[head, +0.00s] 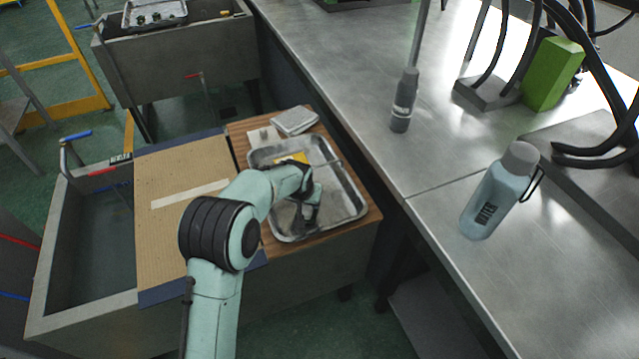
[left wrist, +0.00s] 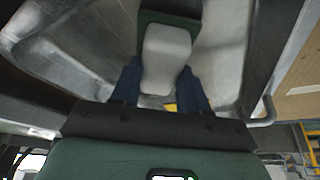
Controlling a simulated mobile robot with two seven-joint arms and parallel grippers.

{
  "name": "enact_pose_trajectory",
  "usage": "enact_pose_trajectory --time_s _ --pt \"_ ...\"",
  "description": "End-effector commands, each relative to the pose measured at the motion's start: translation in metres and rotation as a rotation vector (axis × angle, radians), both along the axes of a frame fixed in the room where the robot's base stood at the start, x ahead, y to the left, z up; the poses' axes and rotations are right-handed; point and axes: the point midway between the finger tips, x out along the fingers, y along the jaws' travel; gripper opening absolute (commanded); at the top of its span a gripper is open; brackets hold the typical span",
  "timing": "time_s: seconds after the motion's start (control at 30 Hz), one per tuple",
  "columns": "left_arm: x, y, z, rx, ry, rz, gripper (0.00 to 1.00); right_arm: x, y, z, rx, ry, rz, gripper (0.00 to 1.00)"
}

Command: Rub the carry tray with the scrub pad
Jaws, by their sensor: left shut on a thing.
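The carry tray (head: 341,200) is a shallow grey metal tray with a raised rim, on a wooden board in the head view. Its scuffed metal surface fills much of the left wrist view (left wrist: 225,45). My left gripper (head: 308,216) is low over the tray's inside. In the left wrist view its blue fingers are shut on the light grey grip of the scrub pad (left wrist: 166,52), with a dark green part beyond it. The pad's underside is hidden, so I cannot tell whether it touches the tray. My right gripper is not in view.
A yellow item (head: 296,158) lies at the tray's far side. Beyond the tray are a small silvery dish (head: 295,120) and a pale card. A cardboard sheet (head: 180,165) lies to the left. A steel bench (head: 445,165) with a bottle (head: 497,195) stands to the right.

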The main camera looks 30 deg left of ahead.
Motion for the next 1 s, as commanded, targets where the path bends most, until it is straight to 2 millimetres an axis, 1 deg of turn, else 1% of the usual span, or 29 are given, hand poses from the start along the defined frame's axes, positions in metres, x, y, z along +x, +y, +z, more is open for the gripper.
enact_pose_trajectory --time_s 0.03,0.07,0.17,0.6,0.77,1.0 --pt "0.002 0.0 0.016 -0.001 -0.009 0.0 0.16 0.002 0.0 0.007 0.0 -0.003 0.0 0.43" --pt "0.002 0.0 0.024 -0.001 -0.008 -0.001 0.16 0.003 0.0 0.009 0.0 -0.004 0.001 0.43" --pt "0.002 0.002 0.03 0.0 -0.004 -0.002 0.16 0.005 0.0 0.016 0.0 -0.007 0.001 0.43" --pt "0.005 0.007 0.07 0.0 -0.005 -0.002 0.16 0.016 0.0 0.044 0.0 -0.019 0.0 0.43" --pt "0.006 0.009 0.08 0.0 -0.006 -0.003 0.16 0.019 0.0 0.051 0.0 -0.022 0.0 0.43" --pt "0.005 0.009 0.08 -0.001 -0.004 -0.003 0.16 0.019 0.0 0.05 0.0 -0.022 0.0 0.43"
